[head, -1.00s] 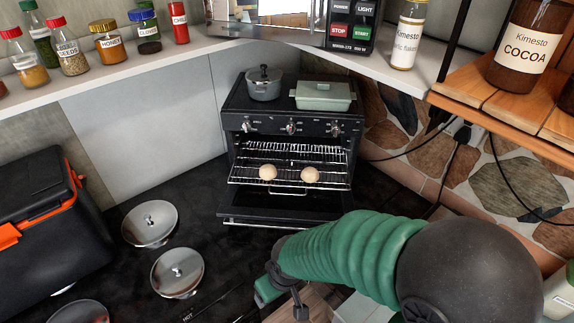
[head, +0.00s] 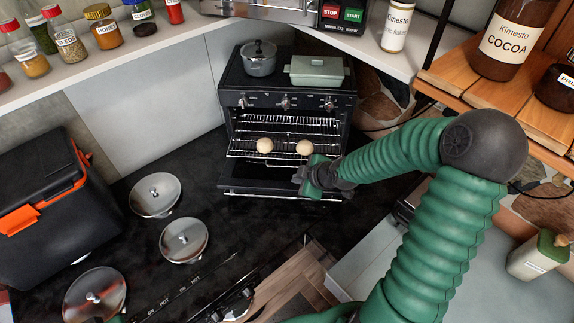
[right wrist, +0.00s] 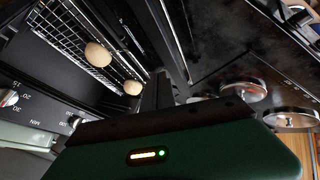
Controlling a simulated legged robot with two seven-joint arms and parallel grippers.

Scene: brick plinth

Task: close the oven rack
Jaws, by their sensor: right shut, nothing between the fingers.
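The black toaster oven (head: 285,105) stands at the back with its door (head: 250,185) folded down. Its wire rack (head: 243,151) sticks out of the opening and bears two round buns, a left one (head: 265,146) and a right one (head: 304,147). The right wrist view shows the rack (right wrist: 72,40) and buns (right wrist: 97,54) too. My right gripper (head: 300,178) is shut and empty, over the open door, just in front of the rack's right part. In the head view I cannot tell whether it touches the rack. My left gripper does not show.
A grey pot (head: 259,60) and a pale green dish (head: 317,71) stand on the oven. Several round lids (head: 155,196) lie on the dark counter to the left, beside a black and orange box (head: 45,205). A shelf with jars (head: 510,40) overhangs at right.

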